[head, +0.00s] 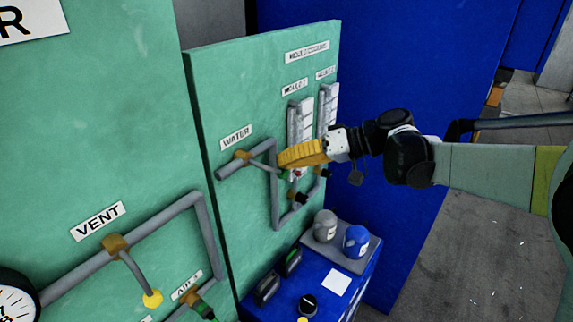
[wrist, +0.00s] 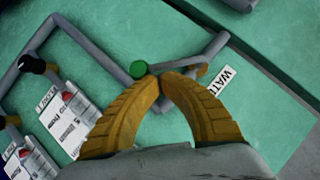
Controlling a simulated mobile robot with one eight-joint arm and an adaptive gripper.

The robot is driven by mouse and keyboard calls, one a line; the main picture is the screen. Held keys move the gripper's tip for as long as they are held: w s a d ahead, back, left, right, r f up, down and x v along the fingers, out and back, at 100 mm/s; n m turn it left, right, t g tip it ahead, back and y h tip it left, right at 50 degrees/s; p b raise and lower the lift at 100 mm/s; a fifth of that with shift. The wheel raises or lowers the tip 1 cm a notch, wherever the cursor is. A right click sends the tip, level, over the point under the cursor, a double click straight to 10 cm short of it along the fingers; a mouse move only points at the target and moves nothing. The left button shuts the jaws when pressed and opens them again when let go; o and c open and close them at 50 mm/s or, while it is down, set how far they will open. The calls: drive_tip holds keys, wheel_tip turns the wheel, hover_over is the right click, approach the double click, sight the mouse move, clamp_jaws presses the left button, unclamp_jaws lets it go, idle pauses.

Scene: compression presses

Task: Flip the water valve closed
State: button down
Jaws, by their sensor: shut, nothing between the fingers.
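The water valve (head: 242,155) is a brass body on a grey pipe below the WATER label (head: 236,138), on the green panel. Its grey lever slants down and right to a green knob (head: 284,176). My gripper (head: 283,162) has yellow fingers and reaches in from the right, its tips by the knob. In the wrist view my gripper (wrist: 160,76) is shut with nothing between the fingers. The green knob (wrist: 138,69) shows just left of the tips, and the brass body (wrist: 202,70) to their right. The tips hide part of the lever. I cannot tell whether they touch it.
Grey pipes (head: 274,205) and flow meters (head: 300,120) are beside and behind the gripper. The vent valve (head: 116,244) is at lower left. A blue control box (head: 345,265) with knobs juts out below. Open floor (head: 470,245) lies right.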

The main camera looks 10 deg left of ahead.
sight(281, 178)
drive_tip(key=f+b, duration=0.1)
drive_tip(key=f+m+g+y+b, duration=0.1)
drive_tip(key=b, duration=0.1)
drive_tip(key=shift+s+a+f+m, duration=0.1)
drive_tip(key=shift+s+f+m, duration=0.1)
drive_tip(key=shift+s+m, duration=0.1)
drive_tip(key=m+b, duration=0.1)
drive_tip(key=s+f+g+y+b, duration=0.1)
drive_tip(key=shift+a+f+m+b, duration=0.15)
drive_tip(key=shift+a+m+b, duration=0.05)
drive_tip(key=shift+m+b, duration=0.2)
drive_tip(key=s+m+y+b, duration=0.1)
drive_tip(key=s+a+f+m+g+y+b, duration=0.1)
drive_tip(key=b, duration=0.1)
drive_tip(key=shift+s+m, duration=0.15)
drive_tip(key=shift+m, duration=0.15)
